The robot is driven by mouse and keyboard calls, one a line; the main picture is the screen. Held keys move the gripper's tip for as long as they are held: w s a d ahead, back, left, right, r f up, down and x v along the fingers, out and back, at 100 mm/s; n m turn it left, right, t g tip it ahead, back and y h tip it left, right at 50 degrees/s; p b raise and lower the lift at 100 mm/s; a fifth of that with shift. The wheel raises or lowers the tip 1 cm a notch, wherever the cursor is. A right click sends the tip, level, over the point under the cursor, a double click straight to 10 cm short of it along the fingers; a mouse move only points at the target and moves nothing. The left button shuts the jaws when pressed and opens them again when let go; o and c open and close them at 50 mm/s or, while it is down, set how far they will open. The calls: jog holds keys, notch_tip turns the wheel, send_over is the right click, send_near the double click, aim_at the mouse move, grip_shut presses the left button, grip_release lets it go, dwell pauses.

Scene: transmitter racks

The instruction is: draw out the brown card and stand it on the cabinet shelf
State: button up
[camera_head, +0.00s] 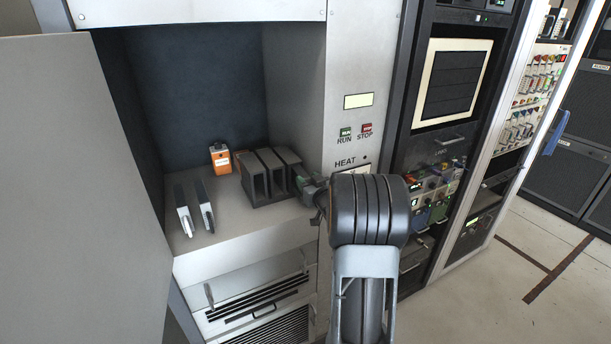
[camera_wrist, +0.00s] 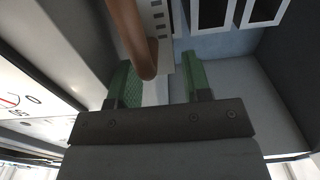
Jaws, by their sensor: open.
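The brown card (camera_wrist: 128,32) shows in the wrist view as a long brown piece with a rounded end. Its end lies between my gripper's two green fingers, nearer the left one. My gripper (camera_wrist: 160,72) is open, and I see no grip on the card. In the head view my gripper (camera_head: 306,187) is at the right side of the dark slotted rack (camera_head: 259,190), and I cannot make out the brown card there. The cabinet shelf (camera_head: 236,229) is the grey surface under the rack.
Two slim cards, one white (camera_head: 184,212) and one bluish (camera_head: 205,206), stand at the shelf's left. An orange box (camera_head: 220,159) stands at the back. The cabinet's right wall panel (camera_head: 345,65) is close to my arm. Bare shelf lies in front of the rack.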

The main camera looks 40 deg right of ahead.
jog(key=shift+w+d, duration=0.15)
jog(key=shift+w, duration=0.9)
jog(key=shift+c, duration=0.4)
jog(key=c, duration=0.7)
jog(key=shift+s, duration=0.15)
jog(key=shift+s+a, duration=0.2)
jog(key=shift+s, duration=1.15)
jog(key=shift+s+a, duration=0.15)
jog(key=shift+s, duration=1.2)
jog(key=shift+s+b, duration=0.3)
jog(key=shift+s, duration=0.1)
jog(key=shift+s+a, duration=0.15)
jog(key=shift+s, duration=0.55)
jog(key=shift+s+a, duration=0.1)
jog(key=shift+s, duration=0.6)
